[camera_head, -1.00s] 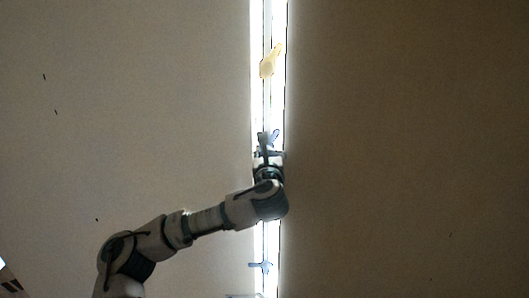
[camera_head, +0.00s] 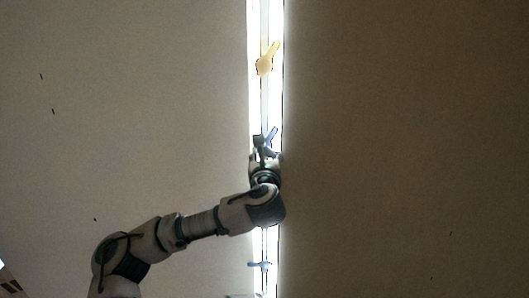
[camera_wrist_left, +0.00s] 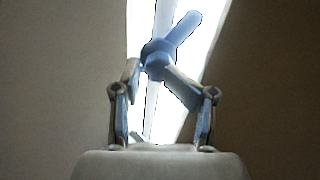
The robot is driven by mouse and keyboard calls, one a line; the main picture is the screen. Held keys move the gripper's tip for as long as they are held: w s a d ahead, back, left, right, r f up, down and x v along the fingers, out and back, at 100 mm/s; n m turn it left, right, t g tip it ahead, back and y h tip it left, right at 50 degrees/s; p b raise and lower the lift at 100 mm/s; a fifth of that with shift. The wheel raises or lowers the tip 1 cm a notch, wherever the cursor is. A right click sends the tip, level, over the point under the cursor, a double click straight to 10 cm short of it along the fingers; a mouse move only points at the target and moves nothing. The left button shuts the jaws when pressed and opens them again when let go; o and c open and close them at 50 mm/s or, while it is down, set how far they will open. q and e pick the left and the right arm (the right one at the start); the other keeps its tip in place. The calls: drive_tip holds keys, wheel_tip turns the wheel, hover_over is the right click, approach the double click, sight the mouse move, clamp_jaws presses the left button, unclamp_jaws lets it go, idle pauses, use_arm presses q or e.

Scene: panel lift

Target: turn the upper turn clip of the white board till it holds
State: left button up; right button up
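The bright white strip (camera_head: 274,105) runs up the picture between two wide plain surfaces; I take it to be the white board, and its outline is washed out. A yellow turn clip (camera_head: 266,64) is on it near the top, its lever tilted up and right. A blue turn clip (camera_head: 270,137) is lower, at my left gripper (camera_head: 261,151). In the left wrist view this blue clip (camera_wrist_left: 158,58) has its lever pointing up and right. My left gripper (camera_wrist_left: 152,74) has its fingertips apart, just below the clip's hub; contact is unclear. My right gripper is out of view.
Another blue clip (camera_head: 261,265) is farther down the strip, below my left arm. Broad beige surface (camera_head: 150,120) on the left and brown surface (camera_head: 400,150) on the right flank the strip. Both look bare apart from small dark marks.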

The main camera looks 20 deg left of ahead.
use_arm(q)
drive_tip(key=b+v, duration=0.5)
drive_tip(key=v, duration=1.3)
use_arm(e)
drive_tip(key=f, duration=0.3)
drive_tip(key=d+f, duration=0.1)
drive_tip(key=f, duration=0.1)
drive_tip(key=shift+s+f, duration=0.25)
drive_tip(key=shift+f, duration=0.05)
use_arm(q)
drive_tip(key=shift+w+r, duration=0.1)
drive_tip(key=shift+r, duration=0.05)
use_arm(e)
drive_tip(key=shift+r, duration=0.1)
use_arm(q)
drive_tip(key=v, duration=1.2)
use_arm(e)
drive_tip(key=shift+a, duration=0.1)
